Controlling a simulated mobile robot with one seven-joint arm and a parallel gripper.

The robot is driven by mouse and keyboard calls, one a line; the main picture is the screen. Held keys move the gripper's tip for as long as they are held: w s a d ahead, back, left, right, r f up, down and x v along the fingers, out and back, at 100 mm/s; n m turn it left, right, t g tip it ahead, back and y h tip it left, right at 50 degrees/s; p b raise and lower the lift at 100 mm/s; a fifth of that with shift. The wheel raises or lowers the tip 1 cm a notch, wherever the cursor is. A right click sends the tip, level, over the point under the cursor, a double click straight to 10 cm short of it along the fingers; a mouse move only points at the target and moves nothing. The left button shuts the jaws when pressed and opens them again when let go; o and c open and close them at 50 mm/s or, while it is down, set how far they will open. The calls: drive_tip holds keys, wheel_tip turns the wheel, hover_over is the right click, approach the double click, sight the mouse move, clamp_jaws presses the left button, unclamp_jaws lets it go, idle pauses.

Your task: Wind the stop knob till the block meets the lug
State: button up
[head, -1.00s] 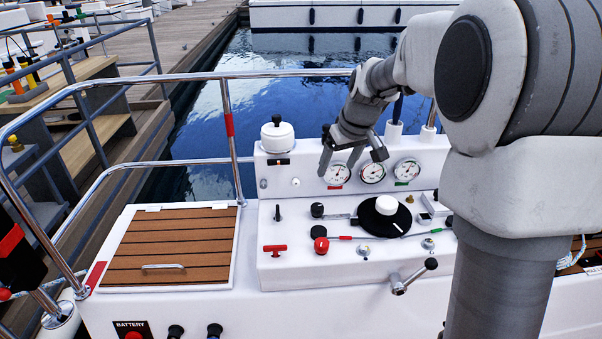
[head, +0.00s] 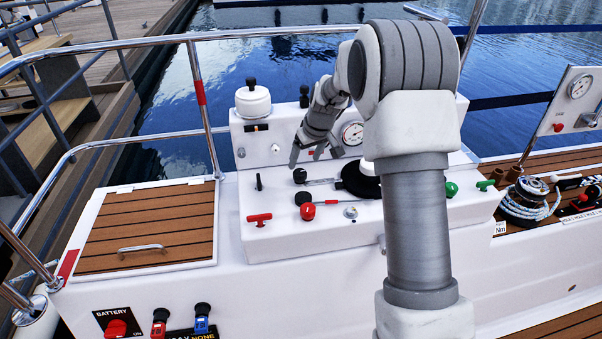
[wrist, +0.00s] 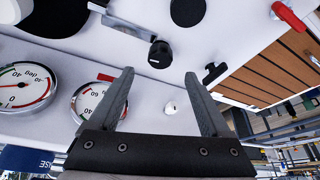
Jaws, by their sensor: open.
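A black knob (head: 299,176) sits on the sloping white console, at the left end of a flat metal strip (head: 320,181) that runs toward a large black disc (head: 358,180). The knob (wrist: 160,54) and strip (wrist: 128,29) also show in the wrist view. I cannot tell for sure that this is the stop knob. The block and the lug cannot be made out. My gripper (head: 315,158) is open and empty above the console's back edge. In the wrist view its fingertips (wrist: 160,76) are apart, with the black knob just beyond the gap between them.
Gauges (head: 352,133) and a small white button (wrist: 170,107) are on the upright panel. A black toggle (head: 258,182), a red T-handle (head: 258,219) and a red knob (head: 307,212) stand nearby. A rail (head: 200,90) stands at left.

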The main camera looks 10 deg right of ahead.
sight(300, 172)
drive_tip(key=b+x, duration=0.1)
drive_tip(key=x, duration=0.5)
drive_tip(key=shift+c, duration=0.3)
clamp_jaws()
